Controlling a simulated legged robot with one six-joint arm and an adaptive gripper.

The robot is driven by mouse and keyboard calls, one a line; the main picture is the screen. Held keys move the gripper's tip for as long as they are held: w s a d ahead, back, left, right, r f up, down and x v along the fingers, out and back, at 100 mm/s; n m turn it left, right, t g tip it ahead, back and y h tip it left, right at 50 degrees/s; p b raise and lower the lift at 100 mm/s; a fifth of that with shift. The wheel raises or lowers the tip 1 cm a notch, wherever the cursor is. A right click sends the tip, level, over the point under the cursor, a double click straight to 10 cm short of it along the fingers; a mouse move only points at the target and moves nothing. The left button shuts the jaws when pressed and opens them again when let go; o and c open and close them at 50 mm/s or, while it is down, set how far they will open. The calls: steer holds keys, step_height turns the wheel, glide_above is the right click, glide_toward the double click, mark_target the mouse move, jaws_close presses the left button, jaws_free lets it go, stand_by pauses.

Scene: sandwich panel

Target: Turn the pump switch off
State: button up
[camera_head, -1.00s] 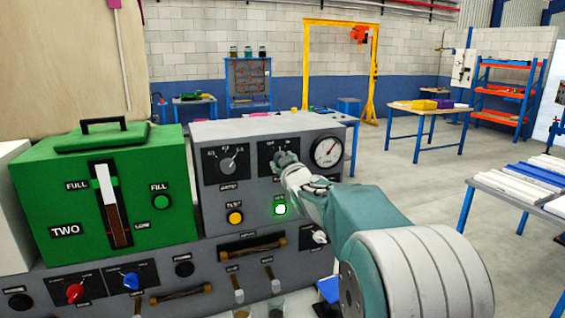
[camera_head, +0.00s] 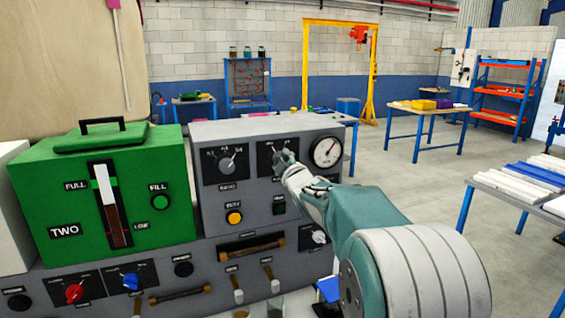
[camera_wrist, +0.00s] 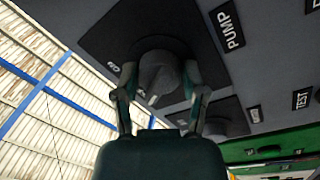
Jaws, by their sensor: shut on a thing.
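The pump switch (camera_wrist: 158,75) is a dark grey rotary knob on a black plate, beside the label "PUMP" (camera_wrist: 228,27) in the wrist view. My gripper (camera_wrist: 160,90) has a finger on each side of the knob and is shut on it. In the head view my gripper (camera_head: 284,160) is at the upper middle of the grey panel (camera_head: 255,185), covering most of the knob.
Left of my gripper is another black rotary knob (camera_head: 227,164), with a yellow button (camera_head: 234,217) below. A round gauge (camera_head: 326,152) is close on the right. A green tank box (camera_head: 60,195) stands left. Open floor lies right of the panel.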

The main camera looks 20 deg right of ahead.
steer(key=shift+a+f, duration=0.1)
steer(key=shift+f, duration=0.1)
steer(key=o, duration=1.2)
steer(key=shift+w, duration=0.1)
steer(key=shift+c, duration=0.2)
steer(key=shift+a, duration=0.1)
steer(key=shift+r, duration=0.1)
steer(key=shift+s, duration=0.35)
steer(key=s+f, duration=0.1)
steer(key=s, duration=1)
steer(key=shift+s+a, duration=0.15)
steer(key=shift+a, duration=0.1)
